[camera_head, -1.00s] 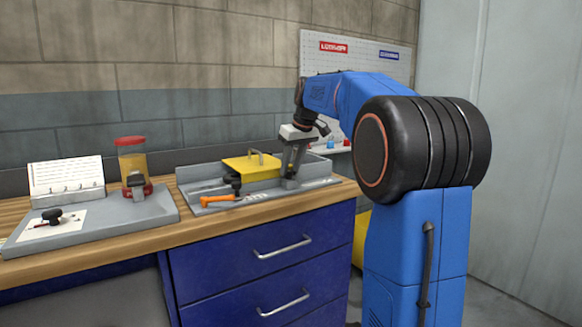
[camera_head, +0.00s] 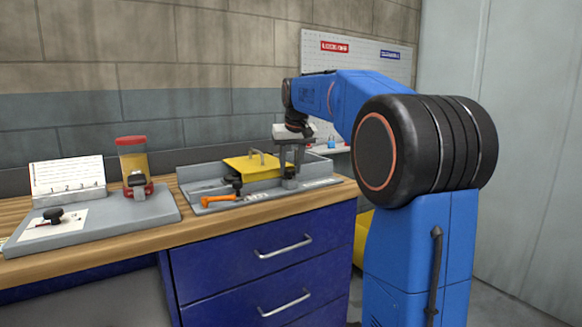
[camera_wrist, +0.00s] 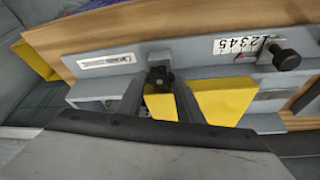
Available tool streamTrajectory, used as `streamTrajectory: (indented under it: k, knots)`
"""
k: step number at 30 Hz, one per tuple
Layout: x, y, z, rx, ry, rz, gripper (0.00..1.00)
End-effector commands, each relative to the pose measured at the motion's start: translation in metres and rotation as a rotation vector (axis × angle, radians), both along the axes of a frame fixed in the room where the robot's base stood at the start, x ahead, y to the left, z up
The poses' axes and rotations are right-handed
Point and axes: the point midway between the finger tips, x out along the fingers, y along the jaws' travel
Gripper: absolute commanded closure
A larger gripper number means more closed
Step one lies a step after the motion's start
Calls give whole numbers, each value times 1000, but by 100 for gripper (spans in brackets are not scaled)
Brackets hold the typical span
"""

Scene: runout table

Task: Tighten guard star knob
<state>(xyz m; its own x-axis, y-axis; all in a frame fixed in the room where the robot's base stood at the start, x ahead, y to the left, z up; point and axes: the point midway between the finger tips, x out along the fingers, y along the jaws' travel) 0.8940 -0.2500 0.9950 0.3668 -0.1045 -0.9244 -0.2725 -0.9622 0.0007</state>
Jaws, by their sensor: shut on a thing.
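A black star knob (camera_wrist: 160,77) stands beside the yellow guard (camera_wrist: 220,100) in the wrist view. In the head view the knob (camera_head: 289,173) is small, at the right end of the yellow guard (camera_head: 252,167). My gripper (camera_head: 290,167) points down over it from above. In the wrist view my gripper (camera_wrist: 158,82) has one finger on each side of the knob and is shut on it. The fingers partly cover the guard and the knob's sides.
A grey tray (camera_head: 187,178) holds the guard, with an orange handle (camera_head: 217,199) and a second black knob (camera_head: 286,59) near a number scale (camera_wrist: 237,44). A grey board (camera_head: 110,225) with a red-lidded jar (camera_head: 132,160) lies left on the wooden bench.

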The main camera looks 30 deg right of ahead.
Motion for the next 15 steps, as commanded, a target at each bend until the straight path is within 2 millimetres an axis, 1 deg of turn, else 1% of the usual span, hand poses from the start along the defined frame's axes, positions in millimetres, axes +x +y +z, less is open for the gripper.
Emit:
streamTrajectory:
  k: [9, 10, 11, 12, 15]
  knots:
    - [0, 0, 0, 0, -2, -6, 89]
    - [0, 0, 0, 0, -2, -6, 59]
    - [0, 0, 0, 0, -2, -6, 52]
    - [0, 0, 0, 0, -2, -6, 48]
    - [0, 0, 0, 1, -1, -5, 48]
